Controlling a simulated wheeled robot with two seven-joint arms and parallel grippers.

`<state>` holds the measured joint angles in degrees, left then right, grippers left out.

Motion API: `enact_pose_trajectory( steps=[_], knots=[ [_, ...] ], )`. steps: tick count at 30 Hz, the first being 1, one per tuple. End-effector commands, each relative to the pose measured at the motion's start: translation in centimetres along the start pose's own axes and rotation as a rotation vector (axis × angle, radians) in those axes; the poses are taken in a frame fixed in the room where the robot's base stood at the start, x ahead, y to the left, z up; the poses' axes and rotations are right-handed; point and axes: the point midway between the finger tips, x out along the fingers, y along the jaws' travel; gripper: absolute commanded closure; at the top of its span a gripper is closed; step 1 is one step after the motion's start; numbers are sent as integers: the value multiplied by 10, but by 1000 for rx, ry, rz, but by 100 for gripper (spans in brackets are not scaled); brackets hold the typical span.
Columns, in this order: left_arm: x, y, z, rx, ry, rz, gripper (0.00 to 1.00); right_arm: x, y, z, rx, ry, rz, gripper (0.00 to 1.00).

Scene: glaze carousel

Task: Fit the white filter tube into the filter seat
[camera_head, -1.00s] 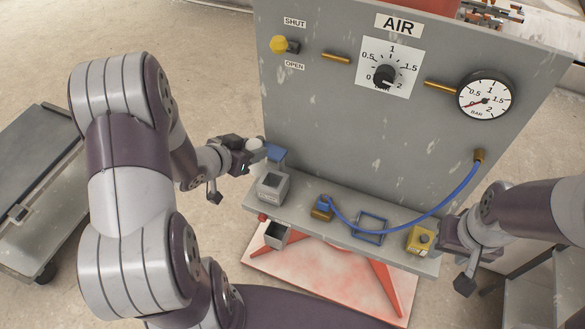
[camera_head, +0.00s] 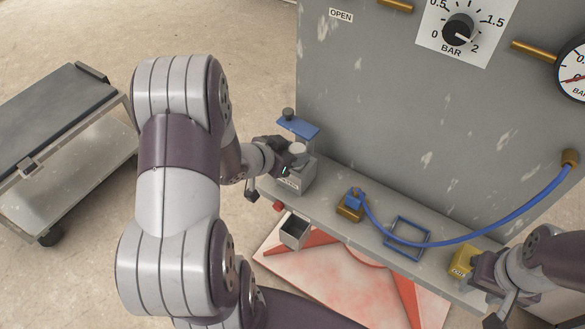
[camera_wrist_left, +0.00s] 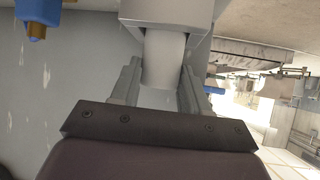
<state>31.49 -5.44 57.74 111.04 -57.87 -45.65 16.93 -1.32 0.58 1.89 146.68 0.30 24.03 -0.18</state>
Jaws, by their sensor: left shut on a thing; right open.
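The white filter tube (camera_head: 298,149) is between the fingers of my left gripper (camera_head: 284,154). The left wrist view shows the white tube (camera_wrist_left: 163,62) clasped by both fingers (camera_wrist_left: 158,88). The grey filter seat (camera_head: 293,181) is a box at the left end of the ledge. The tube is at the top of this seat, and in the wrist view its far end meets the grey block (camera_wrist_left: 165,12). How deep it sits is hidden. My right gripper (camera_head: 478,270) is open beside a yellow block (camera_head: 461,262), partly cut off by the frame edge.
A blue plate with a dark knob (camera_head: 298,127) stands behind the seat. The grey panel (camera_head: 400,110) rises behind the ledge. A brass and blue fitting (camera_head: 351,204) carries a blue hose (camera_head: 480,238). A blue frame (camera_head: 407,232) and a small open bin (camera_head: 294,231) are nearby.

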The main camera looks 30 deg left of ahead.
Motion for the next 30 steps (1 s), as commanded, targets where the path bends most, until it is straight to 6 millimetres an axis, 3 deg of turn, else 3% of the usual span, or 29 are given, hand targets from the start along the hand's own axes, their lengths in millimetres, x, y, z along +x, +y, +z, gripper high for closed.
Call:
enact_pose_trajectory(
  steps=[1, 6, 7, 9, 20, 23, 30],
  knots=[
    [8, 1, 13, -1, -4, 1, 96, 15, 0, 2, 0, -1, 0, 57],
    [4, 1, 8, -1, -5, 1, 96, 8, 0, 1, 0, 0, 0, 57],
    [4, 1, 8, -2, -5, 1, 48, 8, 0, 1, 0, 0, 0, 57],
    [4, 1, 8, -2, -5, 1, 29, 8, 0, 1, 0, 0, 0, 57],
    [-3, 0, 7, -1, -5, 0, 29, 6, 0, 1, 0, -1, 0, 57],
    [-20, 0, 6, -2, -5, -2, 29, 1, 0, 0, 0, -1, 0, 57],
    [-82, -1, 4, -4, -4, -5, 29, -15, 0, -2, 0, -1, 0, 57]
  ],
)
